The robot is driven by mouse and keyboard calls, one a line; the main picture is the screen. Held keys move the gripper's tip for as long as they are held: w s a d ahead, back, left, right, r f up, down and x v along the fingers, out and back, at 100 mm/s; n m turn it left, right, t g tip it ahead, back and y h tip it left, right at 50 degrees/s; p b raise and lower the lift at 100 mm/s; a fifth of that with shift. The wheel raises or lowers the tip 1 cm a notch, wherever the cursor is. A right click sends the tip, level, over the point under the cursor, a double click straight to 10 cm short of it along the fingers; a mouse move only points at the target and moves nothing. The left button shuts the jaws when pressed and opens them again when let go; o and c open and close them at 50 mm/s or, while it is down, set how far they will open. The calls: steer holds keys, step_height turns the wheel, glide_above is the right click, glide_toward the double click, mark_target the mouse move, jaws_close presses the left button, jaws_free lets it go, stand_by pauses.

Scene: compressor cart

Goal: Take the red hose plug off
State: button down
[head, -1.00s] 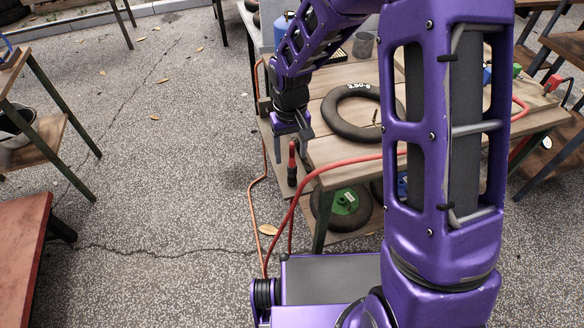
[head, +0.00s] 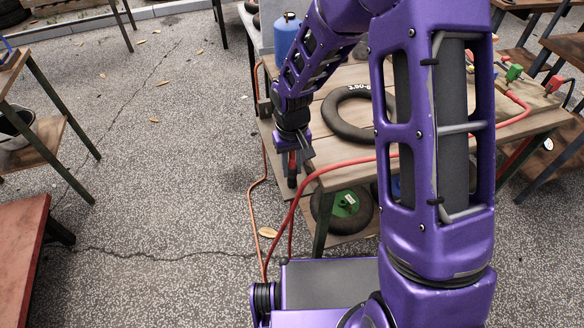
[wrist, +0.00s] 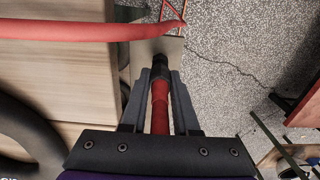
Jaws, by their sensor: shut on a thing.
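My gripper (head: 292,163) is at the left front corner of the wooden table and points down. Its jaws are shut on an upright red piece (head: 292,160), which I take to be the red hose plug. In the wrist view the red piece (wrist: 160,105) lies lengthwise between the two fingers (wrist: 160,100), with a black end (wrist: 159,68) toward the fingertips. In the head view the black lower end (head: 292,181) shows below the jaws. What the lower end sits in is not clear. The fingers hide part of the red piece.
A red hose (head: 345,165) runs close by, over the table's front corner; it also crosses the top of the wrist view (wrist: 80,30). A black tire (head: 345,130) lies on the table. Green (head: 513,72) and red (head: 553,84) fittings are at the table's right.

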step_height(320, 180, up, 15)
steer(key=p, duration=0.6)
stand_by(0.3)
